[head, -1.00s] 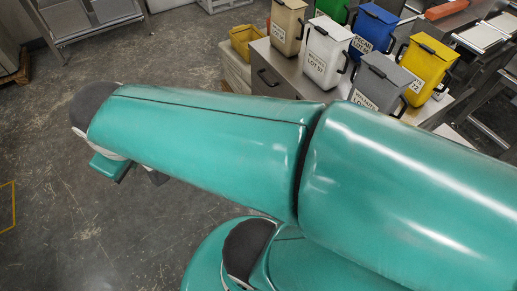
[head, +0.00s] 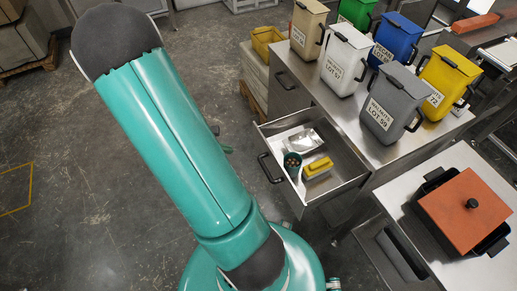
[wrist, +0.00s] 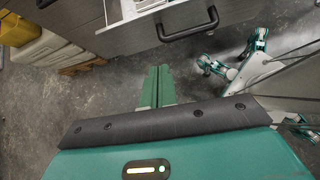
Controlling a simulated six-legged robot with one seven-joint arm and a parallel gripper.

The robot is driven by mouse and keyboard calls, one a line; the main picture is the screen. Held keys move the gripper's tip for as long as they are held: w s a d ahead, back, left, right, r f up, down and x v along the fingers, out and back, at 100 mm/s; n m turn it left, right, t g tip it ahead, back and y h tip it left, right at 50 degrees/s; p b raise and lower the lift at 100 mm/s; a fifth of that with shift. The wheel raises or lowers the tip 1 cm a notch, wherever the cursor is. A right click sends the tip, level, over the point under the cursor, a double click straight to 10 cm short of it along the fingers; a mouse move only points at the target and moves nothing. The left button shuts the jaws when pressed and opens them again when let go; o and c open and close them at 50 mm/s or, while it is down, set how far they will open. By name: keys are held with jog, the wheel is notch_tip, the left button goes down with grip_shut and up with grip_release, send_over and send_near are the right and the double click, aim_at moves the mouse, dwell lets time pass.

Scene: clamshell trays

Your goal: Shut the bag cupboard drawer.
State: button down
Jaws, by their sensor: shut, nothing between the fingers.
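The cupboard drawer (head: 342,187) stands pulled out from the steel cupboard (head: 300,88) in the head view. Its dark bar handle (head: 270,168) is on the left-facing front. Inside lie a dark green cup (head: 292,162) with small things in it, a yellow item (head: 318,168) and a silvery metal piece (head: 304,141). In the wrist view my gripper (wrist: 158,70) is shut and empty, its green fingers together. A drawer front with a dark handle (wrist: 188,27) is ahead of the fingertips, apart from them. The head view mostly hides my gripper behind my arm.
Several lidded bins, including a white bin (head: 344,62) and a grey bin (head: 393,103), stand on the cupboard top. A steel table (head: 412,208) with an orange-lidded pan (head: 464,212) is at the right. The floor (head: 80,170) at the left is open.

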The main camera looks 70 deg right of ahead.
aim_at(268, 152)
jog(key=shift+n, duration=0.4)
jog(key=x, duration=1.2)
jog(key=shift+s, duration=0.3)
jog(key=s+d, duration=0.2)
jog(key=shift+s+d+f, duration=0.1)
jog(key=shift+s+d, duration=0.1)
jog(key=shift+d, duration=0.1)
jog(key=shift+s+d, duration=0.2)
jog(key=shift+d, duration=0.05)
jog(key=shift+d, duration=0.1)
